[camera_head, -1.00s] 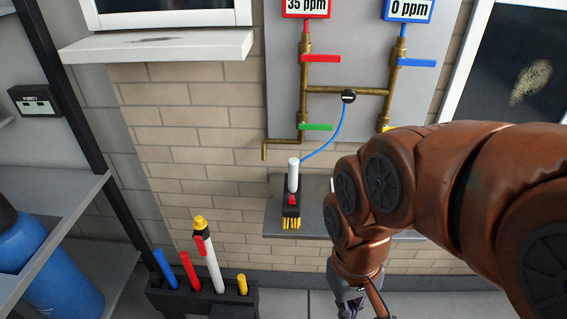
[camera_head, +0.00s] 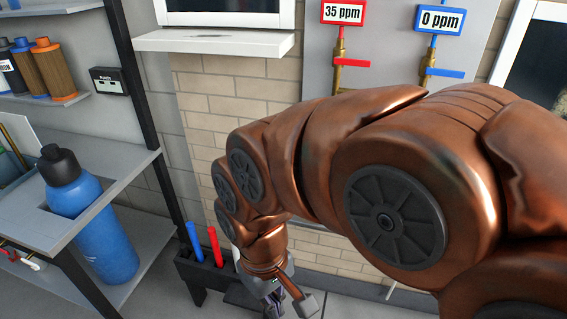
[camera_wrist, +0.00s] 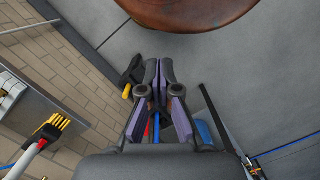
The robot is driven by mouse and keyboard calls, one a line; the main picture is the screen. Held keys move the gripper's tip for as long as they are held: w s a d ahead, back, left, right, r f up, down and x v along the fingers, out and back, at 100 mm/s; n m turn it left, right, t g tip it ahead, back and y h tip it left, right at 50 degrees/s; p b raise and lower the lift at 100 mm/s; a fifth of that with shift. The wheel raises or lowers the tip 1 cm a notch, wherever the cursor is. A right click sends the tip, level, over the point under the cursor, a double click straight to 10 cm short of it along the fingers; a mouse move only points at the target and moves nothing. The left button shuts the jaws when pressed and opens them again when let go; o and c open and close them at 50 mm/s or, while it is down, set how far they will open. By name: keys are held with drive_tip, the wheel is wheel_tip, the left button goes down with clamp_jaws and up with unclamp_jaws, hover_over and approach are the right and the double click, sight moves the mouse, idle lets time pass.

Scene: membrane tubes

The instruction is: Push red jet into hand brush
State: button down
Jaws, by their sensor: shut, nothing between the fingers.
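A red stick (camera_head: 215,246), the likely red jet, stands upright in the black rack in the head view. The hand brush shows at the left of the wrist view, with yellow bristles (camera_wrist: 54,121), a red part (camera_wrist: 42,144) and a white handle (camera_wrist: 24,162). My arm hides it in the head view. My gripper (camera_wrist: 158,85) is shut and empty, pointing down. It also shows at the bottom of the head view (camera_head: 274,309), close to the right of the rack. Red and blue bits show between the fingers in the wrist view; I cannot tell their distance.
A blue stick (camera_head: 193,242) stands beside the red one in the black rack (camera_head: 200,272). A large blue bottle (camera_head: 100,235) leans in the shelf unit at the left. A grey wall panel (camera_head: 382,45) with red and blue valves is behind my arm.

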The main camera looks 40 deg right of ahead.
drive_tip(key=w+d+r+n+t+p, duration=0.1)
drive_tip(key=w+d+r, duration=0.1)
drive_tip(key=w+d, duration=0.5)
drive_tip(key=w+d+r+p, duration=0.1)
drive_tip(key=w+d+r, duration=0.25)
drive_tip(key=w, duration=0.75)
drive_tip(key=shift+m+t, duration=0.4)
drive_tip(key=shift+m, duration=0.4)
drive_tip(key=w+d+f, duration=0.1)
drive_tip(key=d, duration=0.6)
drive_tip(key=w+d+f+p, duration=0.1)
drive_tip(key=w+d, duration=0.1)
drive_tip(key=d, duration=0.5)
drive_tip(key=w+d+f, duration=0.2)
drive_tip(key=d, duration=0.5)
drive_tip(key=shift+d+p, duration=0.1)
drive_tip(key=shift+p, duration=0.2)
drive_tip(key=shift+s+d, duration=0.1)
drive_tip(key=shift+d, duration=0.05)
drive_tip(key=shift+f+b, duration=0.7)
drive_tip(key=shift+f, duration=2.2)
drive_tip(key=shift+f+b, duration=0.35)
drive_tip(key=shift+f, duration=0.1)
drive_tip(key=shift+r, duration=0.1)
wheel_tip(320, 180, up, 15)
drive_tip(key=shift+f, duration=0.2)
